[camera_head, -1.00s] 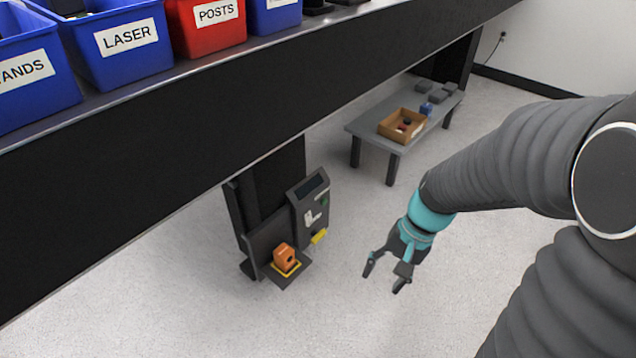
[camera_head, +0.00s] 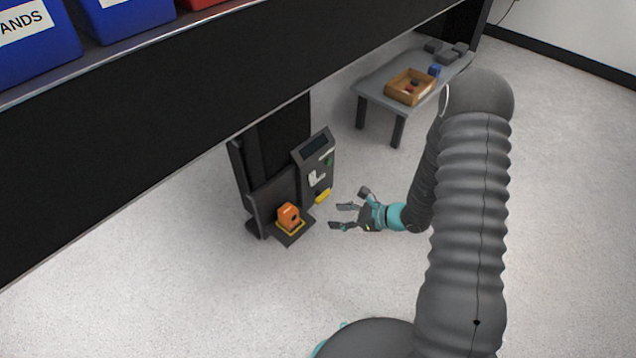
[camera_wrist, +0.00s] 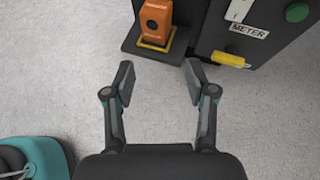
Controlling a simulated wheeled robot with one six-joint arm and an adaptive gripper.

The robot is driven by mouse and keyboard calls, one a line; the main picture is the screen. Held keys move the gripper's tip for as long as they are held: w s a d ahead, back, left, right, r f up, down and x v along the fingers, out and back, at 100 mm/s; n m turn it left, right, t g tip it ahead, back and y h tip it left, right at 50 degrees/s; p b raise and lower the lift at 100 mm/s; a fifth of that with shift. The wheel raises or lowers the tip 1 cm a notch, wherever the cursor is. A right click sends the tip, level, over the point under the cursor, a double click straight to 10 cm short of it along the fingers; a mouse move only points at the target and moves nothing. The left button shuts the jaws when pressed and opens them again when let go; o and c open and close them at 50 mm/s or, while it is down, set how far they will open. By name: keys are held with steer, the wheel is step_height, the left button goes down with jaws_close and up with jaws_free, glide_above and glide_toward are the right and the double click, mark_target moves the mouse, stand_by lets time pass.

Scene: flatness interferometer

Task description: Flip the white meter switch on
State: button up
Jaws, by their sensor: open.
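The dark meter box (camera_head: 322,160) stands on the side of a black post in the head view, with a dark screen at its top. The white meter switch (camera_head: 317,179) is on its front face; it also shows in part at the top of the wrist view (camera_wrist: 238,10), above the METER label (camera_wrist: 249,30). Whether it is on or off I cannot tell. My gripper (camera_head: 338,216) is open and empty, to the right of the box and apart from it. In the wrist view my gripper (camera_wrist: 158,84) points toward the floor in front of the box.
An orange block (camera_head: 289,216) sits on a yellow-edged dark shelf left of the meter box. A yellow piece (camera_wrist: 228,59) sticks out under the METER label, and a green button (camera_wrist: 297,12) is at right. A black bench edge (camera_head: 200,130) overhangs. A low table (camera_head: 385,97) stands behind.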

steer(key=w+d+r+m+t+h, duration=0.1)
steer(key=w+d+m+t, duration=0.25)
steer(key=w, duration=0.35)
glide_toward(314, 181)
steer(key=shift+m+t, duration=0.25)
steer(key=shift+t, duration=0.2)
steer(key=x, duration=0.8)
steer(key=shift+s+a+f, duration=0.1)
steer(key=shift+s+f, duration=0.1)
steer(key=shift+s, duration=0.1)
